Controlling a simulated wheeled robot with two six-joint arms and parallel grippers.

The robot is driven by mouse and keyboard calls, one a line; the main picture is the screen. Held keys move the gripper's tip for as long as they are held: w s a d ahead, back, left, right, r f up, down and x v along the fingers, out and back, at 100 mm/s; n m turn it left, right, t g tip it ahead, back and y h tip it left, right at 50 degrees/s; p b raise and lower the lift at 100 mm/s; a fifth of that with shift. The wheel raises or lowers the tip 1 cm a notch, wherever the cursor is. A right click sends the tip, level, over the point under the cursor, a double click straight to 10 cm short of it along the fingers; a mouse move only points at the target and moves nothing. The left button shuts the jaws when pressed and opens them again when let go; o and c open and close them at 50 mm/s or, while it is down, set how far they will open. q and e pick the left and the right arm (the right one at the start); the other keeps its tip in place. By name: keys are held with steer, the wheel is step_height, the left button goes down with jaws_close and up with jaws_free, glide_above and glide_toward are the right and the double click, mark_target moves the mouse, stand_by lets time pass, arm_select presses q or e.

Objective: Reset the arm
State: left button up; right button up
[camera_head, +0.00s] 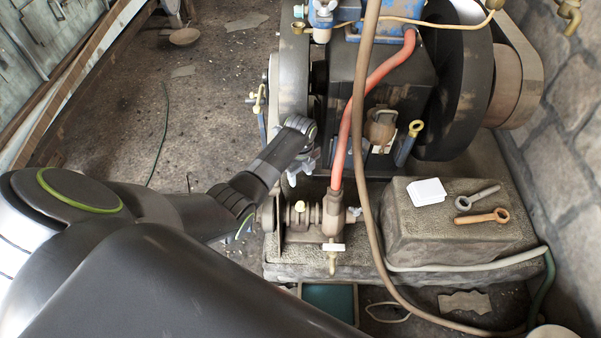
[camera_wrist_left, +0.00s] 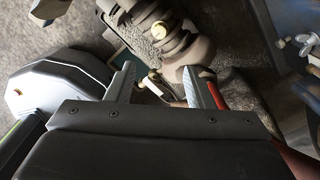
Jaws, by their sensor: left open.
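My left arm comes in from the left in the head view and reaches toward the engine (camera_head: 385,95). Its gripper (camera_head: 298,172) is beside the engine's lower left side, near the grey wheel, and mostly hidden by the wrist. In the left wrist view the two fingers of my left gripper (camera_wrist_left: 160,88) stand apart with nothing held between them. A pipe fitting with valves (camera_head: 300,214) lies below the gripper in the head view and shows beyond the fingers in the wrist view (camera_wrist_left: 178,40). My right gripper is in neither view.
A red hose (camera_head: 347,120) and a brown hose (camera_head: 360,150) run down past the engine. A stone block (camera_head: 450,245) carries a white pad (camera_head: 427,192) and two wrenches (camera_head: 480,208). A stone wall (camera_head: 565,150) bounds the right. The floor (camera_head: 205,100) at left is mostly clear.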

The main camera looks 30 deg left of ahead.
arm_select(q)
steer(key=s+a+f+n+p, duration=0.25)
steer(key=s+f+n, duration=0.45)
steer(key=s, duration=0.4)
steer(key=s+a+f+n+p, duration=0.1)
steer(key=s+f+n+p, duration=0.3)
steer(key=s+f, duration=0.7)
steer(key=s+f+n+t+y+p, duration=0.1)
steer(key=s+n, duration=1)
steer(key=s, duration=1.4)
steer(key=shift+s+d+f+p, duration=0.15)
steer(key=shift+s+f+p, duration=0.2)
steer(key=shift+f+p, duration=0.15)
